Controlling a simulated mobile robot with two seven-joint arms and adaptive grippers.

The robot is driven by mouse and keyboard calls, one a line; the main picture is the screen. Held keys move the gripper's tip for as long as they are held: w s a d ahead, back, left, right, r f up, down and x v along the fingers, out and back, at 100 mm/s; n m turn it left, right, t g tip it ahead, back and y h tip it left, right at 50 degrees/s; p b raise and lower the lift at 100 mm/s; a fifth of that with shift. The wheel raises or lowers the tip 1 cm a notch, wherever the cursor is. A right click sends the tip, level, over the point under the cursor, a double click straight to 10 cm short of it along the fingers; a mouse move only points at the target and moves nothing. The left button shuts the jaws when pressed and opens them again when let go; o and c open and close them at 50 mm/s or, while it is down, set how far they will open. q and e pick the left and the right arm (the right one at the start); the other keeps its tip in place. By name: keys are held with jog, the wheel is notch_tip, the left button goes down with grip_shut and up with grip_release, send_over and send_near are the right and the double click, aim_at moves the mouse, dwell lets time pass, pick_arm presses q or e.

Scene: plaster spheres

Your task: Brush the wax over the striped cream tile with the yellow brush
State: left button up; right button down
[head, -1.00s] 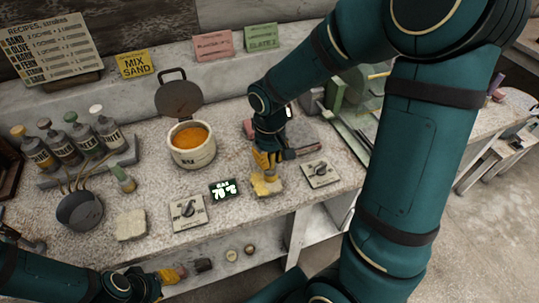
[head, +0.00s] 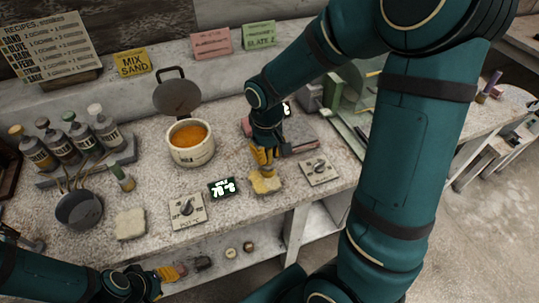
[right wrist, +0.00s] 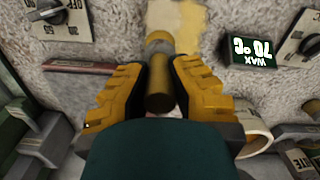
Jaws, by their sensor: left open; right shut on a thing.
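My right gripper (head: 263,158) is shut on the yellow brush, whose brownish handle (right wrist: 158,92) shows between its yellow fingers in the right wrist view. The tile also shows in the right wrist view (right wrist: 190,20), with a paler part and a yellower part. Its stripes are not clear. A pot of orange wax (head: 190,138) stands behind and left of it. My left gripper (head: 172,274) is open and empty at the bench's front.
Another pale tile (head: 131,224) lies at the front left. Dial plates (head: 187,212) and (head: 320,172) flank the tile, with a wax display (head: 223,188) reading 70 °C in the wrist view. A green brush (head: 123,178), a dark bowl (head: 79,210) and several bottles stand left.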

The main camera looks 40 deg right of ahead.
jog(key=shift+w+d, duration=0.25)
jog(key=shift+w, duration=0.65)
jog(key=shift+f, duration=0.1)
jog(key=shift+s, duration=0.15)
jog(key=shift+s+a, duration=0.25)
jog(key=shift+s, duration=0.6)
jog(key=shift+s+a, duration=0.2)
jog(key=shift+s, duration=0.65)
jog(key=shift+w+d, duration=0.25)
jog(key=shift+w, duration=0.7)
jog(key=shift+w+d, duration=0.2)
jog(key=shift+w, duration=0.7)
jog(key=shift+s+p, duration=0.15)
jog(key=shift+p, duration=0.15)
jog(key=shift+s+a+r+p, duration=0.25)
jog(key=shift+s+r+p, duration=0.2)
jog(key=shift+s+r, duration=0.35)
